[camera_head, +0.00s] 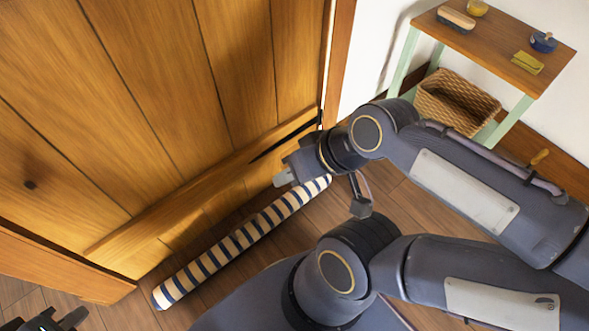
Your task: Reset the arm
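My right gripper (322,192) is at the upper end of a blue-and-cream striped roll (240,240). Its grey fingers stand wide apart, one on each side of the roll's end in the picture, and it looks open. The arm partly hides that end, and I cannot tell whether a finger touches it. The roll lies slanted on the floor along the foot of the wooden door. My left gripper (48,320) shows only as a dark part at the bottom left corner, cut off by the frame edge. Its finger opening cannot be made out.
The plank door (150,90) fills the left. A small table (500,45) with a wooden top stands at the upper right, holding a brush (456,19), a yellow cloth (527,62) and small items. A wicker basket (445,103) sits beneath. Some floor (120,315) is bare at lower left.

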